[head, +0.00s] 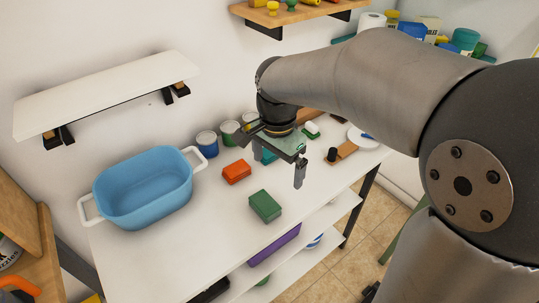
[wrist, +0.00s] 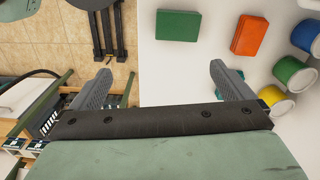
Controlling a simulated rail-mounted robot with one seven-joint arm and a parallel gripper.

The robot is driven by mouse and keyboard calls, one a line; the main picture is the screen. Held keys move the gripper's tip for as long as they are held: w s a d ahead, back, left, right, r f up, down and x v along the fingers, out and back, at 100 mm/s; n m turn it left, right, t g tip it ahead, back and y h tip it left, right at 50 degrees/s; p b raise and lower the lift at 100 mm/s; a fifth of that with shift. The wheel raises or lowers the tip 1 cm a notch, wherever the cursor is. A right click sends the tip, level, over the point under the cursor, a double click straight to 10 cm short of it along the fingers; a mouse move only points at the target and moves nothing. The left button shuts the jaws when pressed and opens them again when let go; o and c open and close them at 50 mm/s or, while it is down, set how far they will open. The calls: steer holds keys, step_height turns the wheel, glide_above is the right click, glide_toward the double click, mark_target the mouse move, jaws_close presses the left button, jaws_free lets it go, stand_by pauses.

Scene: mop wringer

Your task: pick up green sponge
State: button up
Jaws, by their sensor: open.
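The green sponge (head: 265,206) is a dark green block lying on the white table near its front edge. In the wrist view the sponge (wrist: 178,25) shows at the top, ahead of the fingers and slightly right of centre. My gripper (head: 274,160) is open and empty, held above the table, behind and a little right of the sponge in the head view. In the wrist view the fingers of my gripper (wrist: 160,75) are spread wide with nothing between them. The sponge is apart from both fingers.
An orange-red block (head: 237,172) lies behind the sponge, to its left. A blue tub (head: 145,188) with white handles stands on the table's left. Several paint cans (head: 207,143) line the wall. A white wall shelf (head: 105,92) hangs above the tub. Bare tabletop surrounds the sponge.

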steer(key=w+a+m, duration=0.2)
glide_above(265, 202)
steer(key=f, duration=1.1)
steer(key=shift+s+d+f, duration=0.1)
steer(key=shift+s+d, duration=0.05)
steer(key=shift+d, duration=0.1)
steer(key=shift+a+f+p, duration=0.15)
steer(key=shift+f+p, duration=0.1)
steer(key=shift+f, duration=1.25)
steer(key=shift+a+f+p, duration=0.15)
steer(key=shift+f+p, duration=0.05)
steer(key=shift+f, duration=1.3)
steer(key=shift+c, duration=0.3)
steer(key=c, duration=1)
